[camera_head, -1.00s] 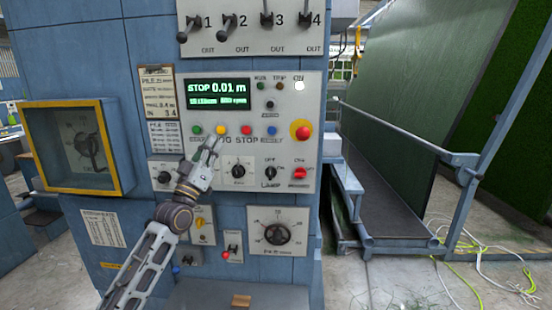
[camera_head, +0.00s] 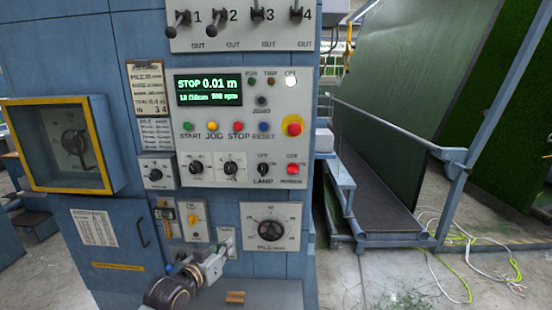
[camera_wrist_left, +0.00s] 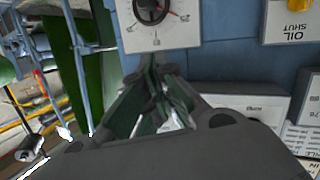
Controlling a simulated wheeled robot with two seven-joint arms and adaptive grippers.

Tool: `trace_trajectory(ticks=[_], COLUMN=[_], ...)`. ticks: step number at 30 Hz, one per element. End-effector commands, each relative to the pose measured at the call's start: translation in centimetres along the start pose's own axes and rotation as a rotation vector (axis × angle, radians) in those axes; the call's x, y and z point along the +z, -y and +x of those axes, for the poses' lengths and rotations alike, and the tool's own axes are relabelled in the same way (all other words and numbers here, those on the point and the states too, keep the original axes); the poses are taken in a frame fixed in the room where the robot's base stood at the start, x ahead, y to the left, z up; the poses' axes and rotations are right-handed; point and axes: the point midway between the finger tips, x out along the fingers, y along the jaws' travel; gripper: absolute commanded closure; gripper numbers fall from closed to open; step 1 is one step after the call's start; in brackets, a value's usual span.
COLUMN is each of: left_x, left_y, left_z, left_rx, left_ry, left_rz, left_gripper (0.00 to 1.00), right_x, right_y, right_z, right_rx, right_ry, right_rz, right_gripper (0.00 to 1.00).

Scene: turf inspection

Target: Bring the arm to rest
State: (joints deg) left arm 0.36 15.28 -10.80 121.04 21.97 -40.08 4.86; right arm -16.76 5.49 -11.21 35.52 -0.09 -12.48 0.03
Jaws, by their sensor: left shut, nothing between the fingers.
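My left gripper (camera_head: 226,242) is low in front of the blue control cabinet (camera_head: 120,25), with its fingers pointing up and to the right. It is shut and empty. In the left wrist view its fingers (camera_wrist_left: 165,100) come together in front of the cabinet, below a dial plate. In the head view the gripper overlaps the small switch plate left of the large dial (camera_head: 270,231); I cannot tell whether it touches. My right gripper is not in view.
The button panel (camera_head: 215,128) with its lit display is clear above the gripper. A grey ledge (camera_head: 275,295) with a small wooden block (camera_head: 235,297) lies just below. A yellow-framed box (camera_head: 100,150) stands out at left. Steps, railing and loose cables (camera_head: 450,255) are at right.

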Motion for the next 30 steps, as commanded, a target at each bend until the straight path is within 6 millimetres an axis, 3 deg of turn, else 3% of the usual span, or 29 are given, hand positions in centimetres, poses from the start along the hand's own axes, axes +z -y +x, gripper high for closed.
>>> trace_trajectory(ticks=[1,6,18,24,30], left_x=[1.8,6.8,17.2,21.3,23.5], left_y=[-0.1,-0.2,-0.1,-0.1,-0.1], left_z=[-0.7,-3.1,-11.4,-16.5,-20.1], left_rx=[-0.011,-0.05,-0.15,-0.2,-0.235], left_ry=[0.046,0.199,0.563,0.742,0.858], left_rz=[0.002,0.015,0.031,0.031,0.026], left_gripper=[1.0,1.0,1.0,1.0,1.0], right_x=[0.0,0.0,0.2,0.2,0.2], right_y=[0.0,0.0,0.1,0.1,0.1], right_z=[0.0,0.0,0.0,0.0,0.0], right_rx=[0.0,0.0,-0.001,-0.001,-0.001], right_ry=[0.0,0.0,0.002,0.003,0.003], right_rz=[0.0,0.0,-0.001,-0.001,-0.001], right_gripper=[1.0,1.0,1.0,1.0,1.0])
